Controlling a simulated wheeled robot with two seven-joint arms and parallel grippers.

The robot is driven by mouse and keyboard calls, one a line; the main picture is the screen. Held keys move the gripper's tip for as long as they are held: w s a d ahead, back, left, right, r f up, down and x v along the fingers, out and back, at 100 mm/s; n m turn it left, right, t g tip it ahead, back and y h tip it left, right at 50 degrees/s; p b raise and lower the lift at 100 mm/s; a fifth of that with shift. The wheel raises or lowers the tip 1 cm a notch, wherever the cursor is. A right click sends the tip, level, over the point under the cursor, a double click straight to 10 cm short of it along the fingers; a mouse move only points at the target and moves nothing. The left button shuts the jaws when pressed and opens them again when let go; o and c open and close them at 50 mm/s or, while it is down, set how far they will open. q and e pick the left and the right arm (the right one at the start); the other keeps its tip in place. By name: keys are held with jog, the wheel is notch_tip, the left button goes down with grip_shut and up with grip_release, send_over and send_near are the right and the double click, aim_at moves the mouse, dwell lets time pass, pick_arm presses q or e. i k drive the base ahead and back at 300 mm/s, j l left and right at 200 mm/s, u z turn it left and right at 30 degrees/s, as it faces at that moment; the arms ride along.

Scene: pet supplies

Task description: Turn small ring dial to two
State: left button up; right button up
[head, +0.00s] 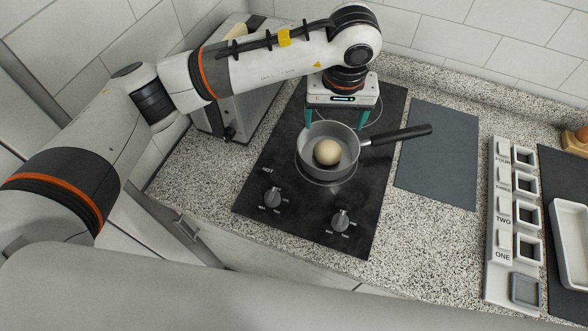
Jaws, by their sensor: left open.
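The black hob (305,230) is set on the counter and has two dark dials near its front edge, a left dial (272,196) and a right dial (341,220). Small marks surround each dial but are too small to read, and I cannot tell which one belongs to the small ring. A grey pot (304,160) with a pale egg (327,152) in it stands on the hob, over a ring. My left gripper (336,121) is open, with its teal fingers pointing down at the pot's back rim, well behind both dials. My right gripper is not in view.
The pot's black handle (405,133) sticks out to the right over a dark grey mat (438,155). A pale panel (500,260) with labelled blocks, including ONE and TWO, lies farther right. A metal appliance (225,100) stands behind left. Nothing stands around the dials.

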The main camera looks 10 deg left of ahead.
aim_at(272, 197)
jog(key=k+z, duration=0.3)
jog(key=k, duration=0.55)
